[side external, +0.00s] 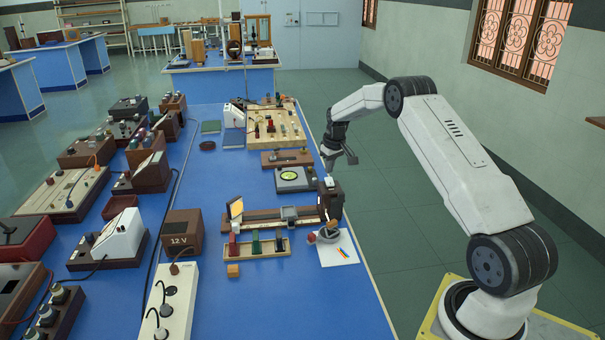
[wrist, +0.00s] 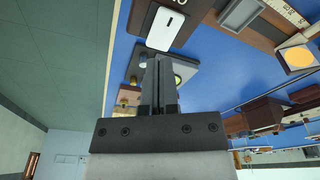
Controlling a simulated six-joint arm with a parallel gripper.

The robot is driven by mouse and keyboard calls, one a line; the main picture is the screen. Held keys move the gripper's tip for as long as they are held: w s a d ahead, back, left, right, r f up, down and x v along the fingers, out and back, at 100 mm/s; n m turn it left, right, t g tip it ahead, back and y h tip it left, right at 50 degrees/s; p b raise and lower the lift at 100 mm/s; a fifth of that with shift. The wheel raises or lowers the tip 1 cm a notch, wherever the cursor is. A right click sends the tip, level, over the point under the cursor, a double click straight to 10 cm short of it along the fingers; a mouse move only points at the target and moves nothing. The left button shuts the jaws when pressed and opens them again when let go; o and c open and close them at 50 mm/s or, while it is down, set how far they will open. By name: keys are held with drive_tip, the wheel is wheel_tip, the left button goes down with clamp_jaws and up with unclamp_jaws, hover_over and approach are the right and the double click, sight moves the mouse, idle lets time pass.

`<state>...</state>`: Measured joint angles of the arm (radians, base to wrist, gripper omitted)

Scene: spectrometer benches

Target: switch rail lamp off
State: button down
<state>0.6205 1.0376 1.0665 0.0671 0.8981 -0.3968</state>
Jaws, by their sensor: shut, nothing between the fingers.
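The rail lamp (side external: 331,203) is a dark brown box at the right end of the wooden rail (side external: 265,222). It carries a white switch plate (side external: 329,183) on top. In the wrist view the lamp's white switch plate (wrist: 166,29) has a small dark mark and lies just past my fingertips. My gripper (side external: 336,168) is shut and empty, pointing down above the lamp. In the wrist view its fingers (wrist: 158,62) are together with nothing between them. I cannot tell whether the fingertips touch the switch.
A grey instrument with a yellow-green dial (side external: 289,175) lies behind the rail. A grey holder (side external: 289,212) and a lit screen (side external: 236,209) stand on the rail. A tray of coloured blocks (side external: 258,247) and a white paper (side external: 338,252) lie in front. Bare blue bench (side external: 310,305) is nearer the camera.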

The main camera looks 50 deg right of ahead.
sight(328, 179)
drive_tip(key=shift+f, duration=1.25)
idle(1.5)
drive_tip(key=shift+r, duration=3.55)
drive_tip(key=shift+a, duration=0.1)
drive_tip(key=shift+a+r, duration=0.1)
drive_tip(key=shift+a, duration=0.1)
drive_tip(key=s+a+r+n, duration=0.1)
drive_tip(key=s+a, duration=0.1)
drive_tip(key=a, duration=0.8)
drive_tip(key=s+a+r, duration=0.2)
drive_tip(key=s+a, duration=0.1)
drive_tip(key=a, duration=0.7)
drive_tip(key=s+a+f+n, duration=0.1)
drive_tip(key=s+a+n, duration=0.1)
drive_tip(key=s+a, duration=1.2)
drive_tip(key=s, duration=0.4)
drive_tip(key=shift+a+f+t, duration=0.35)
drive_tip(key=shift+a+t, duration=0.05)
